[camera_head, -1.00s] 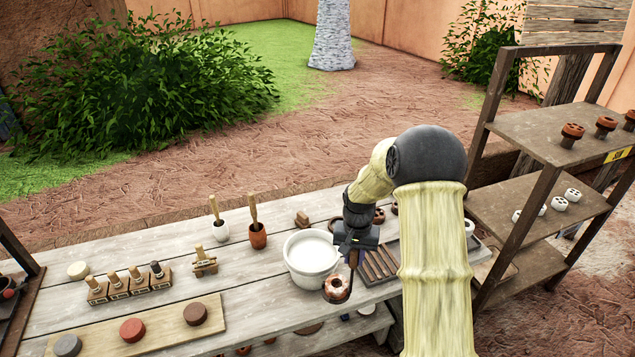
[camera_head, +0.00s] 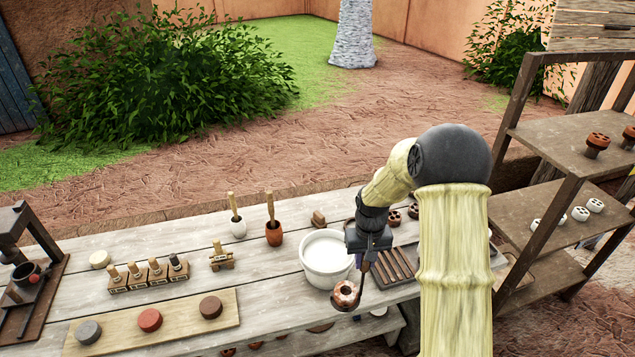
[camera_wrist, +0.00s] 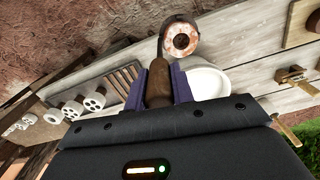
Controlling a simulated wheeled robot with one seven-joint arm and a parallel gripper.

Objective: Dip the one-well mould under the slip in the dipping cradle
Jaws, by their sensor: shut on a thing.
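My gripper (camera_head: 367,246) is shut on the brown wooden handle (camera_wrist: 158,86) of the dipping cradle, which hangs below it.
Left of the tub stand a small wooden stand (camera_head: 221,258), two brush pots (camera_head: 273,234) and a row of stamps (camera_head: 148,276). A board (camera_head: 180,325) with coloured discs lies at the front. A slatted rack (camera_head: 395,266) is beside my gripper. Shelves (camera_head: 570,190) rise at right.

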